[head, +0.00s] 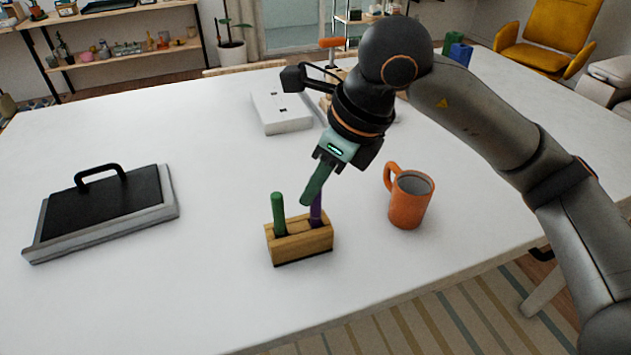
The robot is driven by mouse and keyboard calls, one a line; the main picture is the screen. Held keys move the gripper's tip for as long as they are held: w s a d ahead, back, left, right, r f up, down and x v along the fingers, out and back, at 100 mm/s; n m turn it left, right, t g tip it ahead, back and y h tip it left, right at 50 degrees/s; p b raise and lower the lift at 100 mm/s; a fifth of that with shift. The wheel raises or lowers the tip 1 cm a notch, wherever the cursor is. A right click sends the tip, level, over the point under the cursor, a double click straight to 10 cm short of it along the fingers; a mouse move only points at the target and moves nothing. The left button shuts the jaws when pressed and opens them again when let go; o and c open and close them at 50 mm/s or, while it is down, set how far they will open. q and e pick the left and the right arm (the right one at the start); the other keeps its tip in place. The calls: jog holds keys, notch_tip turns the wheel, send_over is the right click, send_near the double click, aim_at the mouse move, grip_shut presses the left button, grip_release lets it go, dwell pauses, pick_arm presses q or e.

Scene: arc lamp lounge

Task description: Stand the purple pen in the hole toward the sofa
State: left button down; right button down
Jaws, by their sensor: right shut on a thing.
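The wooden pen block (300,246) stands on the white table near its front edge. A green pen (279,214) stands upright in the block's left part. The purple pen (316,211) is upright at the block's right part, its lower end hidden by or inside the block; I cannot tell how deep it sits. My right gripper (312,198) comes down from above and is shut on the purple pen, its finger covering the pen's upper part. My left gripper is not in view.
An orange mug (411,200) stands right of the block, close to my right arm. A black-topped tray with a handle (105,207) lies at the left. A white box (281,108) is farther back. A pale sofa (612,75) shows at the right edge.

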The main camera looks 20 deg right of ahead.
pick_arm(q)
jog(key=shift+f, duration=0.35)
pick_arm(e)
jog(key=shift+f, duration=0.3)
jog(key=shift+f+b, duration=0.55)
jog(key=shift+b, duration=0.15)
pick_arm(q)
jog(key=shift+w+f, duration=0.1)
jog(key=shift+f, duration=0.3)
pick_arm(e)
jog(key=c, duration=0.7)
grip_release()
jog(key=shift+r, duration=0.1)
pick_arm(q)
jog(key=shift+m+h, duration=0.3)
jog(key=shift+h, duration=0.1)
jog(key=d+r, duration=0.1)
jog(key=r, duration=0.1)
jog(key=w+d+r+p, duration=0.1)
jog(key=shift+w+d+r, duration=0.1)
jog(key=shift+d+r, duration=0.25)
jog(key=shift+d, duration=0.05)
pick_arm(e)
jog(key=v, duration=1.2)
jog(key=shift+r, duration=0.35)
